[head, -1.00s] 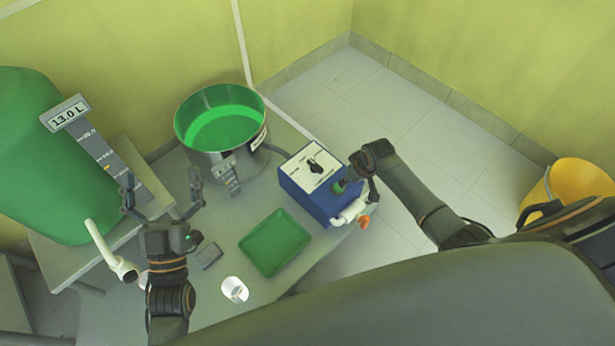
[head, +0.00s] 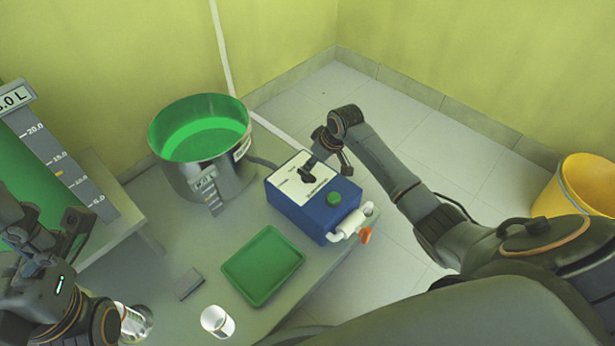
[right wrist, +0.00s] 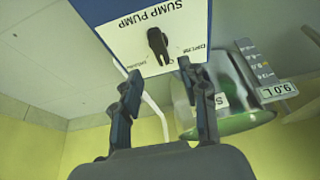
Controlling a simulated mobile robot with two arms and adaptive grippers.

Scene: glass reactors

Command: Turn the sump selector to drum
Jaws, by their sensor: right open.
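The sump pump box (head: 318,212) is blue with a white top plate marked SUMP PUMP, which reads upside down in the right wrist view (right wrist: 185,40). Its black selector knob (head: 306,174) sits on that plate; it also shows in the right wrist view (right wrist: 158,45). The small labels beside it are too small to read surely. My right gripper (head: 325,152) is over the far right part of the box, open and empty. In the right wrist view its fingertips (right wrist: 160,74) are apart, just short of the knob. My left gripper (head: 42,222) is open at the left edge.
A green tray (head: 263,265) and white cup (head: 217,321) lie in front.

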